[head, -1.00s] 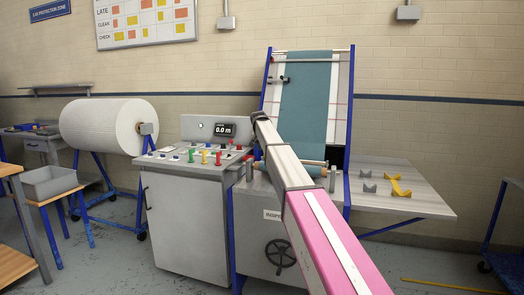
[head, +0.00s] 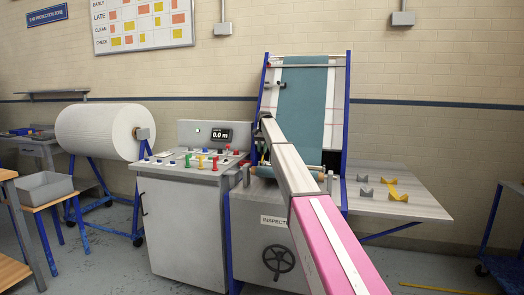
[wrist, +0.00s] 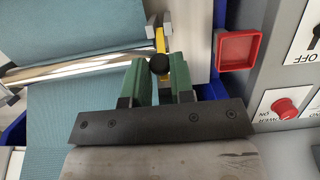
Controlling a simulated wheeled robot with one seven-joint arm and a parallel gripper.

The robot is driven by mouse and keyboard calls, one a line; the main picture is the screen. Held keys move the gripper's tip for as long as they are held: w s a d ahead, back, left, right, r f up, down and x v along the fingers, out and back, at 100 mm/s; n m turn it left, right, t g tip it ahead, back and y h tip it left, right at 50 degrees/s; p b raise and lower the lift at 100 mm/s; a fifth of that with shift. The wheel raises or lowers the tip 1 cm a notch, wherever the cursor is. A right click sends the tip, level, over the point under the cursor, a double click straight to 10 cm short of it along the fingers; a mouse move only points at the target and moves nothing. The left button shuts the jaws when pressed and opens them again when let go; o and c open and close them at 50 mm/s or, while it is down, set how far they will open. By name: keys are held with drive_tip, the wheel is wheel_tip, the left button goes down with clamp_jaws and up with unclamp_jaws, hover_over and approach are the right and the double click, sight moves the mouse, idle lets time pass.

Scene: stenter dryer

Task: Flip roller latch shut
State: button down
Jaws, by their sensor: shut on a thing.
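In the wrist view, a yellow roller latch (wrist: 160,39) with a round black knob (wrist: 159,65) stands at the end of a shiny metal roller (wrist: 85,69). My gripper (wrist: 160,72) has green fingers, one on each side of the knob, and is shut on it. The knob sits between the fingertips. In the head view the roller (head: 302,171) crosses the front of the inspection frame, with teal fabric (head: 303,105) above it.
A control console (head: 185,222) with coloured knobs stands left of the frame. A side table (head: 405,207) holds yellow and grey brackets.

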drive_tip(key=shift+w, duration=0.1)
idle(0.4)
drive_tip(key=c, duration=1)
unclamp_jaws()
drive_tip(key=shift+w, duration=0.1)
